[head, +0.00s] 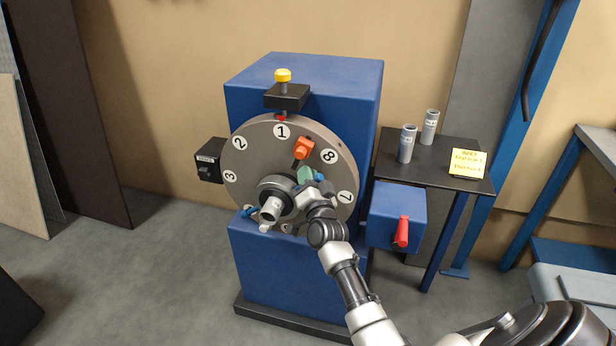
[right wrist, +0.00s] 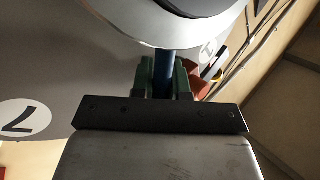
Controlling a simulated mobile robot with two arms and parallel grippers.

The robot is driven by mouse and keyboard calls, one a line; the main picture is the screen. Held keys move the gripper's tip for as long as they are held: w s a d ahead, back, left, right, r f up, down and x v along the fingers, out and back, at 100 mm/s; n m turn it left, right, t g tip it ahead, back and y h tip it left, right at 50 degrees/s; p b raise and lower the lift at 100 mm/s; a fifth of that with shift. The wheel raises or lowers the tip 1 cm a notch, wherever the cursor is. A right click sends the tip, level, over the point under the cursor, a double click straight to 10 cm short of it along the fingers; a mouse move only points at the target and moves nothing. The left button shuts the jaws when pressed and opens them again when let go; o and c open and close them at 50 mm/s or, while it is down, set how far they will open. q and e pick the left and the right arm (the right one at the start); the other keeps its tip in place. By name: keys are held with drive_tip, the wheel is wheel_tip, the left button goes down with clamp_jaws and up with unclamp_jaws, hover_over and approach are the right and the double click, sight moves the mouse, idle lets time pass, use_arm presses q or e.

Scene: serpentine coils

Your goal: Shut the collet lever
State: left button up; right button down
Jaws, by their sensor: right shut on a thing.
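The blue machine carries a large grey disc (head: 262,150) marked with numbers. At the disc's middle is a grey hub with a collet nose (head: 270,212) pointing toward me. My right gripper (head: 305,177), with green fingers, is at the hub's upper right. In the right wrist view it is shut on a blue rod (right wrist: 162,78) beside the hub. In the head view the gripper hides much of this rod. An orange block (head: 304,148) sits on the disc just above the gripper. A red lever (head: 402,231) is on the blue side box. No part is labelled as the collet lever.
A yellow knob (head: 283,75) tops a black bracket above the disc. A black box (head: 210,160) is at the disc's left. The dark side table (head: 452,175) at right holds two grey cylinders (head: 408,143) and a yellow note (head: 468,162).

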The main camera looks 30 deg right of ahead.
use_arm(q)
drive_tip(key=shift+f, duration=0.1)
use_arm(e)
drive_tip(key=shift+f, duration=0.1)
